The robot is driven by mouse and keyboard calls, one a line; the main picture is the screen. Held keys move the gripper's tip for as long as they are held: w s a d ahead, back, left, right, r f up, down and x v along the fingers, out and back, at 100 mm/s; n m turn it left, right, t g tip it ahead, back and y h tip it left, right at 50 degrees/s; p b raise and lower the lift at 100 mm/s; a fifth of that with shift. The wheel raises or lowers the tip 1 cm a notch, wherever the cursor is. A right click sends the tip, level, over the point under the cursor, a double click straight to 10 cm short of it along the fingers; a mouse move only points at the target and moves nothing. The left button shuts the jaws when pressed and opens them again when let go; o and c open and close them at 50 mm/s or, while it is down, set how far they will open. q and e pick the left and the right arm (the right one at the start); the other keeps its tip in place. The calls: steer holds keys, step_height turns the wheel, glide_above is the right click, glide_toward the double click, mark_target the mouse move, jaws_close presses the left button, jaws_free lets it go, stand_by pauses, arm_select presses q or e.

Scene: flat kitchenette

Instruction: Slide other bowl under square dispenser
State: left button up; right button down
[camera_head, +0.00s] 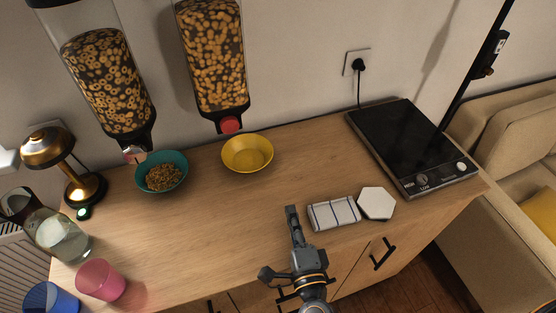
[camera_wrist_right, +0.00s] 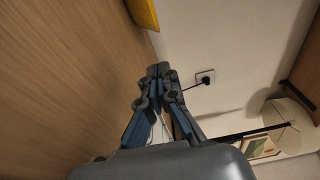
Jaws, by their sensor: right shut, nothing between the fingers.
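A yellow bowl (camera_head: 247,153) sits on the counter near the wall, just below the square dispenser (camera_head: 211,60), and looks empty. Part of it shows at the top of the right wrist view (camera_wrist_right: 144,13). A teal bowl (camera_head: 150,184) holding cereal stands to its left, below the round dispenser (camera_head: 103,80). My right gripper (camera_head: 291,212) is shut and empty over the front part of the counter, apart from the yellow bowl. Its closed fingers also show in the right wrist view (camera_wrist_right: 158,72). My left gripper is not in view.
A folded striped cloth (camera_head: 334,213) and a white hexagonal coaster (camera_head: 377,203) lie right of my right gripper. A black hotplate (camera_head: 411,143) is farther right. A brass lamp (camera_head: 62,165), glass jug (camera_head: 62,236), pink cup (camera_head: 101,280) and blue cup (camera_head: 50,299) stand left. The counter's middle is clear.

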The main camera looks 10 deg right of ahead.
steer(key=w, duration=0.4)
steer(key=shift+w+a+r+p, duration=0.15)
steer(key=shift+w+p, duration=0.05)
steer(key=shift+p, duration=0.15)
steer(key=w, duration=0.7)
steer(key=w+p, duration=0.1)
steer(key=w, duration=0.2)
steer(key=shift+w+a+f, duration=0.2)
steer(key=shift+w+a, duration=0.1)
steer(key=shift+w, duration=0.25)
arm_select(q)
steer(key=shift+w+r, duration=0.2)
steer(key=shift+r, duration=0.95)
arm_select(e)
steer(key=shift+w, duration=0.1)
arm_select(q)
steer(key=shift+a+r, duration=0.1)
arm_select(e)
steer(key=shift+a, duration=0.15)
